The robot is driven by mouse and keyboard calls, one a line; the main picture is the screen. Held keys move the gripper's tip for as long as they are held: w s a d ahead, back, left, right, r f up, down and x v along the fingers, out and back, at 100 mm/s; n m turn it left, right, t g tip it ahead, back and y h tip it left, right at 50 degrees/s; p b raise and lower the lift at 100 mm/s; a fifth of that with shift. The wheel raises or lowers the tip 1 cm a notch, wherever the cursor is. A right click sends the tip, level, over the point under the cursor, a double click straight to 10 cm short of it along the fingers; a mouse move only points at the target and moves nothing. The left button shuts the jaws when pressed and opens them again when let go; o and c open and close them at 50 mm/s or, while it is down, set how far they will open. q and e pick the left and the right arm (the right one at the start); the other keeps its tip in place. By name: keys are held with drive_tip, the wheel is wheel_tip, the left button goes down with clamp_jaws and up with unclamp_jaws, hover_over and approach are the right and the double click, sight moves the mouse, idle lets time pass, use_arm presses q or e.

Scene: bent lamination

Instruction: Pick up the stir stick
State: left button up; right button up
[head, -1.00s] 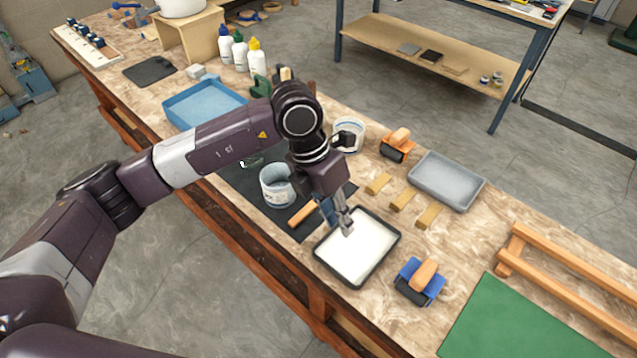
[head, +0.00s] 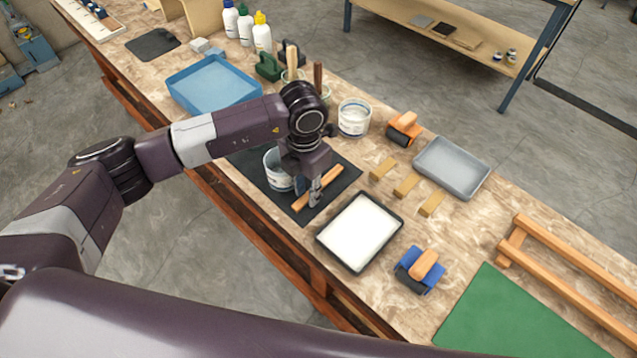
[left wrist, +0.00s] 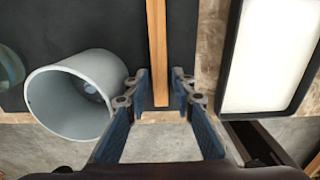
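The stir stick (head: 327,182) is a straight orange-brown wooden strip lying on a black mat (head: 345,178), beside a grey-white cup (head: 273,172). In the left wrist view the stick (left wrist: 157,45) runs up the middle of the picture. My left gripper (head: 315,196) is over the stick's near part. In the left wrist view its two fingers (left wrist: 160,88) are apart, one on each side of the stick, with gaps visible. I cannot tell its exact height above the mat. The cup (left wrist: 75,95) is close to the left finger. My right gripper is not in view.
A black-rimmed tray with white content (head: 322,238) is right of the stick, close to the gripper. A blue-and-orange roller (head: 420,268), small wooden blocks (head: 407,184), a grey tray (head: 452,168) and a white tub (head: 354,118) stand farther off.

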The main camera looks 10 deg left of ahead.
use_arm(q)
drive_tip(key=shift+f, duration=0.1)
clamp_jaws()
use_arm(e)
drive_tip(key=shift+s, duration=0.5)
use_arm(q)
drive_tip(key=shift+w, duration=0.1)
